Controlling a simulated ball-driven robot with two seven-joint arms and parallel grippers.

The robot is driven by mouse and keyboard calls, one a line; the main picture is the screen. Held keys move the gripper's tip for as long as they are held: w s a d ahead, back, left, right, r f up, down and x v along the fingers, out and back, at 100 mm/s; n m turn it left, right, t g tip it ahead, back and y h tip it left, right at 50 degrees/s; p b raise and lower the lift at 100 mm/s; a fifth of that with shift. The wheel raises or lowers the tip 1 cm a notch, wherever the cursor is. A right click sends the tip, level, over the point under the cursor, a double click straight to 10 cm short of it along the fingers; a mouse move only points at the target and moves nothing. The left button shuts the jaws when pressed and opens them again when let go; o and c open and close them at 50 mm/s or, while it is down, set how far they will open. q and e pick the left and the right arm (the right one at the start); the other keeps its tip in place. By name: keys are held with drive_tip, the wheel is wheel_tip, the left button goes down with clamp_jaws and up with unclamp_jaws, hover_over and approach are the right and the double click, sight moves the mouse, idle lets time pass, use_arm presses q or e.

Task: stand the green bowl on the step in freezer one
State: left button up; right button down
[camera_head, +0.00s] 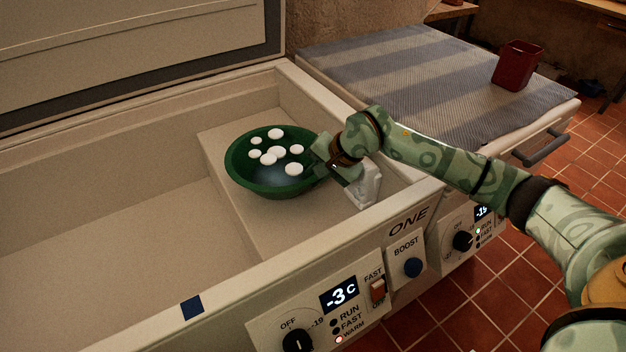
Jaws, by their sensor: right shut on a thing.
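The green bowl (238,176) is inside the open chest of freezer one (218,318), over the raised step (222,142) at its right end. It is upright or nearly so and holds several round white pieces. I cannot tell whether its base touches the step. My right gripper (322,160) comes in from the right over the freezer's wall and is shut on the bowl's right rim. The fingertips are partly hidden by the gripper's own body. My left gripper is not in view.
The lid (130,40) stands open at the back. A small pale bracket-like object (366,186) is by the right gripper. A second freezer, covered by a striped cloth (400,68), bears a red container (516,66). The freezer's deep left part is empty.

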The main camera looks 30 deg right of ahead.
drive_tip(key=shift+w+f, duration=0.1)
drive_tip(key=shift+f, duration=0.4)
drive_tip(key=shift+r, duration=0.2)
drive_tip(key=c, duration=1.4)
unclamp_jaws()
drive_tip(key=shift+f, duration=0.1)
use_arm(q)
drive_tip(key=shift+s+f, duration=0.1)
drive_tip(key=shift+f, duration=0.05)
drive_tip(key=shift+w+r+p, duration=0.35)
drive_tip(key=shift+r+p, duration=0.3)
drive_tip(key=shift+p, duration=0.1)
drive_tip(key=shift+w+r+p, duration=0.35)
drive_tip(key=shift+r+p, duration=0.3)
drive_tip(key=shift+p, duration=0.15)
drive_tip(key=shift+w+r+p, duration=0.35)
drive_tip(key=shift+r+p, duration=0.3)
drive_tip(key=shift+p, duration=0.1)
use_arm(e)
drive_tip(key=shift+v, duration=6.1)
